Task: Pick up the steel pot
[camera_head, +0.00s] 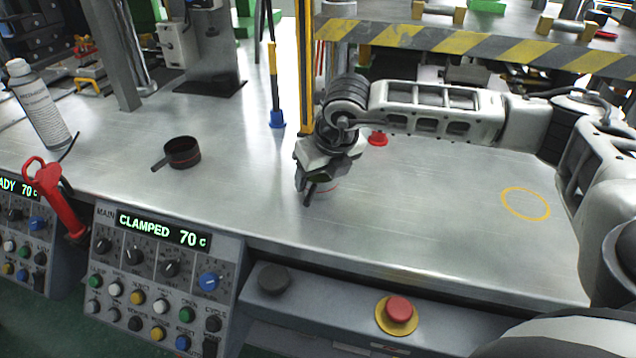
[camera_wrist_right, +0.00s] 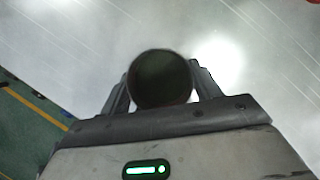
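My right gripper (camera_head: 310,188) points down at the table's front part, with its fingers low near the tabletop. In the right wrist view a round dark object (camera_wrist_right: 162,79), which looks like a pot seen from above, fills the space between my two fingers (camera_wrist_right: 160,88). The fingers stand on either side of it; whether they press on it I cannot tell. In the head view only a small pale piece with a reddish edge (camera_head: 328,189) shows beside the fingers. The rest is hidden by the gripper. My left gripper is not in view.
A dark round pan with a handle (camera_head: 182,152) stands to the left. A red emergency button (camera_head: 398,308) and a control panel (camera_head: 160,270) line the front edge. A striped beam (camera_head: 460,42) crosses behind my arm. The table around a yellow ring (camera_head: 526,203) is clear.

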